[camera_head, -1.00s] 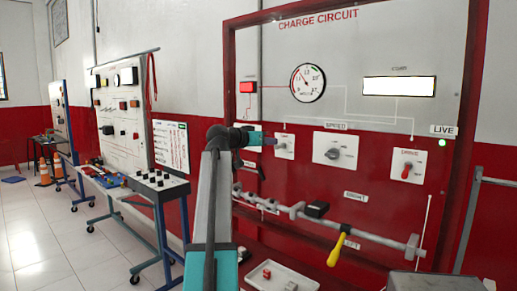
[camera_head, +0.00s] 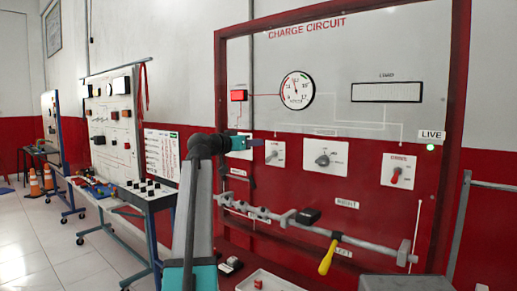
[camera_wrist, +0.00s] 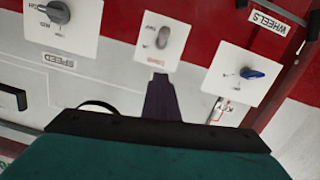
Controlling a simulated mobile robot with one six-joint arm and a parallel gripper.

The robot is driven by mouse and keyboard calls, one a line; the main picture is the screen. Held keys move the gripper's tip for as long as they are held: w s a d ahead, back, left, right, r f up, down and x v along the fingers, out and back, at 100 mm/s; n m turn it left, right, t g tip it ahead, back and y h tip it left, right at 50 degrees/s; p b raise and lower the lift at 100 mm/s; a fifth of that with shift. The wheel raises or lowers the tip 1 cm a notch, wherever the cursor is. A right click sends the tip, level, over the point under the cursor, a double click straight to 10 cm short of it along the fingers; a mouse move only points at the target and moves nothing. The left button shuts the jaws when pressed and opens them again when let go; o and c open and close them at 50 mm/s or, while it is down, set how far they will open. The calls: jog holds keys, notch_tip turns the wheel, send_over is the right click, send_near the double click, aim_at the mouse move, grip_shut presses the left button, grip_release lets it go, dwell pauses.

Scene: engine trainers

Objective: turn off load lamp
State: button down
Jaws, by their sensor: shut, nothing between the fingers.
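The load lamp (camera_head: 386,92) is a wide rectangular window at the upper right of the charge circuit board, under a small label. It is unlit and shows grey. A small white switch plate (camera_head: 280,163) with a grey knob or toggle sits at the lower left of the board; the same plate shows at the top centre in the wrist view (camera_wrist: 150,52). My gripper (camera_head: 273,143) has dark purple fingers, shut and empty, at the upper edge of that plate. In the wrist view the fingers (camera_wrist: 162,80) point at the plate's label edge. I cannot tell whether they touch it.
A speed knob (camera_head: 322,160) and a red-handled switch (camera_head: 396,175) are on neighbouring plates. A blue knob (camera_wrist: 254,73) shows in the wrist view. A grey shaft with a yellow handle (camera_head: 327,258) runs below. A round gauge (camera_head: 297,90) is above.

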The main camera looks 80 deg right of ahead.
jog(key=w+a+f, duration=0.2)
jog(key=w+a, duration=0.4)
jog(key=a, duration=0.2)
jog(key=shift+a+b, duration=0.15)
jog(key=shift+b, duration=0.15)
dwell(0.3)
